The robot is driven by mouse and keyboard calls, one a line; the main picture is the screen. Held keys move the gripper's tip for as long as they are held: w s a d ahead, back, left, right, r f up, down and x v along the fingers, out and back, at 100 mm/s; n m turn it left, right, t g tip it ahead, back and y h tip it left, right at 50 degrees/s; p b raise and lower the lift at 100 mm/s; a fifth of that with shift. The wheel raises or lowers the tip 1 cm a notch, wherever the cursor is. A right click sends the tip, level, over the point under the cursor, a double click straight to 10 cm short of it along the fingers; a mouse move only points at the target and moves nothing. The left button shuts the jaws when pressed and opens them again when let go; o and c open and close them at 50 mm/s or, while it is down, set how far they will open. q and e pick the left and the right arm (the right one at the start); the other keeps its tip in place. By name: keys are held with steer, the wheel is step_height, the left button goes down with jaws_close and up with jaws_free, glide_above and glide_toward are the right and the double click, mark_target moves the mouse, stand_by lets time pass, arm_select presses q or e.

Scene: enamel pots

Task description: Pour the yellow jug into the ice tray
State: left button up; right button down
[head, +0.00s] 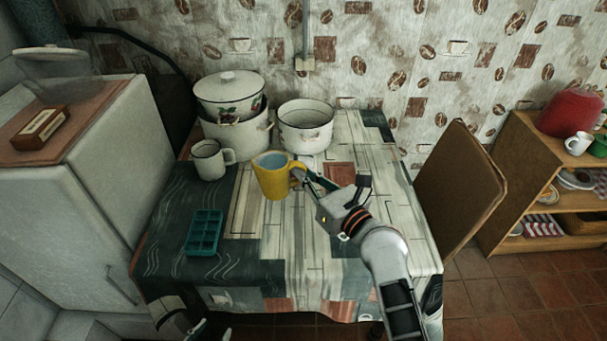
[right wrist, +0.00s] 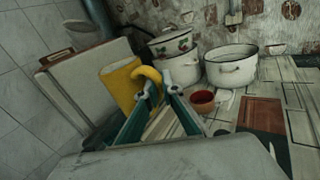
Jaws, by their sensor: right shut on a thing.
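The yellow jug (head: 272,178) is near the middle of the table in the head view, roughly upright, with a bluish-grey surface inside its rim. My right gripper (head: 309,179) is shut on its handle from the right. The jug and its handle also show between the fingers in the right wrist view (right wrist: 121,86). Whether its base touches the table is hard to tell. The teal ice tray (head: 204,232) lies on the table's left part, in front and left of the jug, its compartments facing up. My left gripper (head: 205,329) is partly in view at the bottom edge, cut off.
A white mug (head: 210,160) stands behind-left of the jug. White enamel pots, one lidded (head: 230,95) and one open (head: 306,127), stand at the back. A small reddish bowl (right wrist: 202,101) shows in the wrist view. A chair (head: 460,180) stands right; a white fridge (head: 95,190) left.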

steer(key=shift+d+r, duration=0.1)
steer(key=shift+r, duration=0.05)
steer(key=s+d+m+t+h, duration=0.1)
steer(key=s+d, duration=0.2)
steer(key=d, duration=0.5)
steer(key=s+d+h, duration=0.1)
steer(key=s+d, duration=0.2)
steer(key=d, duration=0.4)
steer(key=s+d+r, duration=0.4)
steer(key=s+d, duration=0.3)
steer(key=d, duration=0.1)
steer(key=shift+s+d, duration=0.25)
steer(key=shift+s, duration=0.1)
steer(key=shift+a, duration=0.1)
